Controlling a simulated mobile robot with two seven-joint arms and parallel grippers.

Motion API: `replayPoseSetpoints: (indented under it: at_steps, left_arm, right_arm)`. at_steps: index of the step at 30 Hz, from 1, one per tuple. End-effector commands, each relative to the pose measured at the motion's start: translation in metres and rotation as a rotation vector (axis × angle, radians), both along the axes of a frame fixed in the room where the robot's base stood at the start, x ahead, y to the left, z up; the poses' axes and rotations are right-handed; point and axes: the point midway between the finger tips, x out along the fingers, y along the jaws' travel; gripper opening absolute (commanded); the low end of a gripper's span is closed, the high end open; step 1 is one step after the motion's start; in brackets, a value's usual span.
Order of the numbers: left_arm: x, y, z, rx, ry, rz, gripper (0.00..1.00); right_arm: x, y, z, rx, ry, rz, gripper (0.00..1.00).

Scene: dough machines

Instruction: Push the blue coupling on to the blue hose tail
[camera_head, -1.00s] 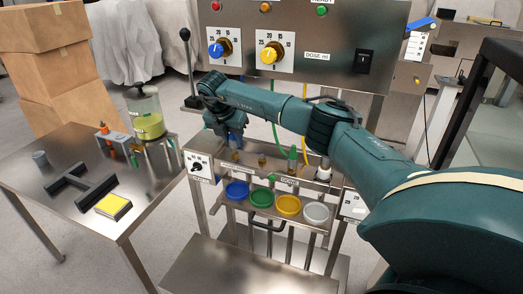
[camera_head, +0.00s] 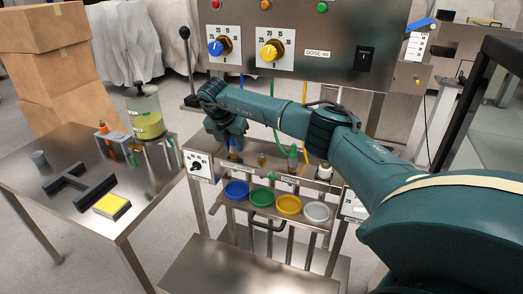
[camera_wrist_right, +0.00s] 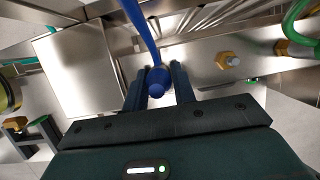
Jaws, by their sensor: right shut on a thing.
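My right gripper (camera_head: 234,152) is over the left end of the row of fittings on the dosing machine. In the right wrist view its fingers (camera_wrist_right: 159,82) stand either side of the blue coupling (camera_wrist_right: 158,78), shut on it. A blue hose (camera_wrist_right: 136,16) runs from the coupling to the top of that view. In the head view a little blue (camera_head: 236,146) shows under the gripper, but the wrist covers most of it. The blue hose tail cannot be made out, so I cannot tell whether the coupling touches it. My left gripper is out of view.
Brass fittings (camera_wrist_right: 228,60) and the green coupling (camera_head: 293,156) stand to the right along the row. Blue, green, yellow and white bowls (camera_head: 237,190) sit below. A steel table (camera_head: 60,205) with a jar (camera_head: 146,118) is at left.

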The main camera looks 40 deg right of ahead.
Motion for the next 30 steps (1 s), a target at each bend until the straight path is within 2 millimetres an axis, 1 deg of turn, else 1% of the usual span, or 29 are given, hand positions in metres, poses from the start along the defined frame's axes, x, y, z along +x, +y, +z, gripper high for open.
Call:
replayPoseSetpoints:
  at_steps: [6, 7, 15, 16, 20, 22, 30]
  left_arm:
    - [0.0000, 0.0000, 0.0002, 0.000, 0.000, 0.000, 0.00]
    - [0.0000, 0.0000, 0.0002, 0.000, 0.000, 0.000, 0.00]
    - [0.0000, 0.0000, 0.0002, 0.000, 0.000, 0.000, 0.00]
    - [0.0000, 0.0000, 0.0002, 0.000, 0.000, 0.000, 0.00]
    - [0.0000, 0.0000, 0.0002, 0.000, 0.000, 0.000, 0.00]
    - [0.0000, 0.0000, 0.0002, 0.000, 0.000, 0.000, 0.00]
    - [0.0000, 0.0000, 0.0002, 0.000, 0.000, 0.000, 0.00]
  right_arm:
    - [-0.0002, 0.0001, -0.0001, 0.000, 0.001, 0.000, 0.00]
    - [-0.0002, 0.0001, -0.0001, 0.000, 0.001, 0.000, 0.28]
    - [-0.0002, 0.0002, 0.0000, 0.000, 0.001, 0.000, 0.50]
    - [-0.0002, 0.0002, 0.0000, 0.000, 0.001, 0.000, 0.52]
    - [-0.0001, 0.0001, 0.0001, 0.000, 0.001, 0.000, 0.52]
    - [-0.0003, 0.0001, -0.0002, 0.000, 0.001, 0.000, 0.55]
    - [-0.0002, 0.0000, 0.0000, 0.000, 0.001, 0.000, 0.55]
